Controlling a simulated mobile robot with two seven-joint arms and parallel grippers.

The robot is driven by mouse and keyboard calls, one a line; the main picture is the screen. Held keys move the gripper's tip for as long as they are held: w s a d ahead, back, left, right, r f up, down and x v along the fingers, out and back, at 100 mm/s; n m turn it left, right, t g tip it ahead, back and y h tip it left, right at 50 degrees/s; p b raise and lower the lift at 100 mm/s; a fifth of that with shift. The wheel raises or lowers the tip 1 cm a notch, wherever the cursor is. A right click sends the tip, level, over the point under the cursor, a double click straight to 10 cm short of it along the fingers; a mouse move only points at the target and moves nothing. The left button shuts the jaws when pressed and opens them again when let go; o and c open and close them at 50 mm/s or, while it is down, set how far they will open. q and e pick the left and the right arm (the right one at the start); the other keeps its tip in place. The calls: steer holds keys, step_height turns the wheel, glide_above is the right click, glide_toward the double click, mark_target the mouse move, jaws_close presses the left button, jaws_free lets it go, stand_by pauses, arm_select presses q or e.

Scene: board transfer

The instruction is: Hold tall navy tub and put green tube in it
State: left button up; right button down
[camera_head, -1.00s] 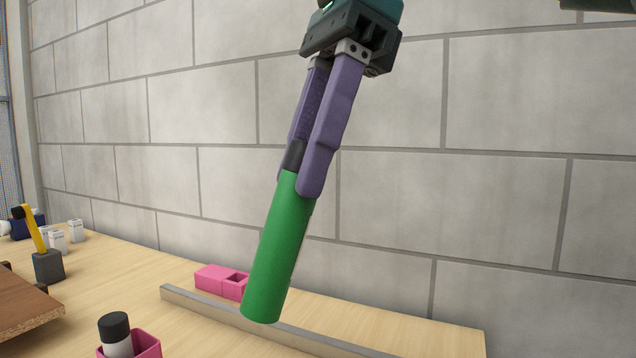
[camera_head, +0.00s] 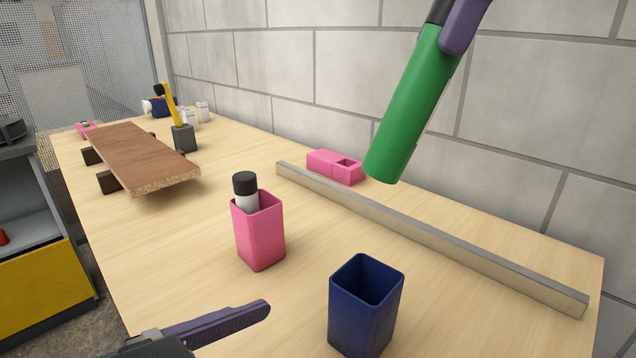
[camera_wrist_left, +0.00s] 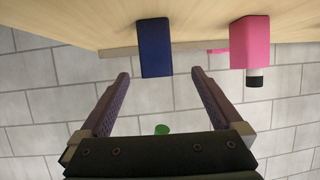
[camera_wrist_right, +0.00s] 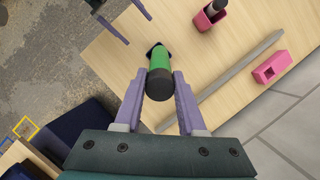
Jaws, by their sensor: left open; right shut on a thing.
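The tall navy tub (camera_head: 364,318) stands upright and open on the table near the front in the head view. It also shows in the left wrist view (camera_wrist_left: 155,48), ahead of and between the fingers, apart from them. My left gripper (camera_head: 262,312) is open and empty, left of the tub; its fingers show in the left wrist view (camera_wrist_left: 160,74). My right gripper (camera_head: 455,22) is shut on the top of the green tube (camera_head: 408,110), which hangs tilted above the table. In the right wrist view my fingers (camera_wrist_right: 158,82) grip the tube's dark end (camera_wrist_right: 158,86).
A pink tub (camera_head: 260,238) with a black-capped white bottle (camera_head: 246,190) stands left of the navy tub. A long grey bar (camera_head: 420,232) and a pink block (camera_head: 334,166) lie behind. A brown board (camera_head: 140,158) rests on supports at the left.

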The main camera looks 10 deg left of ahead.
mark_target(350, 316)
arm_select(q)
steer(key=shift+w+d+f, duration=0.25)
steer(key=shift+w+d, duration=0.1)
steer(key=shift+d, duration=0.15)
steer(key=x, duration=1)
steer(key=shift+w+d+f, duration=0.1)
steer(key=shift+w+d, duration=0.2)
steer(key=shift+c, duration=0.2)
steer(key=c, duration=1.3)
arm_select(e)
step_height(350, 316, down, 13)
stand_by(0.4)
steer(key=shift+c, duration=2.1)
jaws_free()
